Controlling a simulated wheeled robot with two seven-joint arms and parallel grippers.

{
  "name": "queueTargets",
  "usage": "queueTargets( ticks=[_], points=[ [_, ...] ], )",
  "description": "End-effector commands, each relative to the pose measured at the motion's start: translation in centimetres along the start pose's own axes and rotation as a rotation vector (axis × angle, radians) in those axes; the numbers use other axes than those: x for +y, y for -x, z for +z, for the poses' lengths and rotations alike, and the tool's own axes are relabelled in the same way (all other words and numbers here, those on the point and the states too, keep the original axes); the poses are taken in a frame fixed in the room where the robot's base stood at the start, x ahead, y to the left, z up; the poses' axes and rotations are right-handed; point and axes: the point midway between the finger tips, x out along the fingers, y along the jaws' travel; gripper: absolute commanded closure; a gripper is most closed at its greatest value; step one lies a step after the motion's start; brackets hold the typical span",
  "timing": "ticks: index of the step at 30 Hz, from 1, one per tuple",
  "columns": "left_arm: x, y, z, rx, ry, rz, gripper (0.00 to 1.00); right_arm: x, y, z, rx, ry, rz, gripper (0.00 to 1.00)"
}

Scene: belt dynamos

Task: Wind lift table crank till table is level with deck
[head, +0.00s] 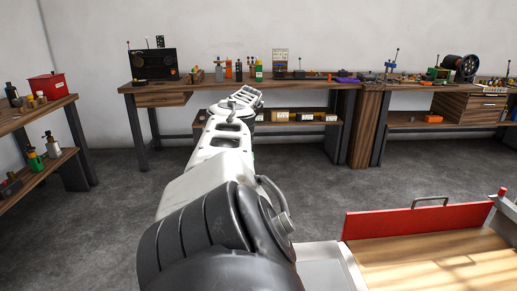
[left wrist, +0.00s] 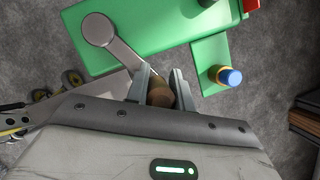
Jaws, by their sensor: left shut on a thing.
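In the left wrist view my left gripper (left wrist: 161,88) is shut on the brown crank handle (left wrist: 159,96), with a finger on either side of it. The grey crank arm (left wrist: 125,56) runs from the handle up and left to a round hub (left wrist: 97,28). The hub sits over a green panel (left wrist: 150,25), and a smaller green piece (left wrist: 208,58) lies to the right. In the head view a wooden surface (head: 440,262) with a red panel (head: 410,218) stands at the lower right; I cannot tell whether it is the lift table or the deck. My right gripper is not in view.
A blue-and-yellow knob (left wrist: 228,76) stands close right of my left gripper. In the head view, a long workbench (head: 215,86) with tools lines the back wall and a shelf bench (head: 40,112) stands left. Grey floor (head: 100,225) is clear at left. My arm covers the middle.

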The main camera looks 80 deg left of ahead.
Motion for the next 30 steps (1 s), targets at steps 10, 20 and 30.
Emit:
queueTargets(
  ticks=[10, 20, 30],
  points=[
    [0.0, 0.0, 0.1, -0.007, 0.0, 0.002, 0.55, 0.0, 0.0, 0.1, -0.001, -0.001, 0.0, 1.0],
    [0.0, 1.6, 0.6, -0.015, -0.001, -0.002, 0.55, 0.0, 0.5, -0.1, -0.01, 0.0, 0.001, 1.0],
    [0.0, 7.7, 0.2, -0.008, 0.0, 0.0, 0.55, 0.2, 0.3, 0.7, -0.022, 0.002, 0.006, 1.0]
  ],
)
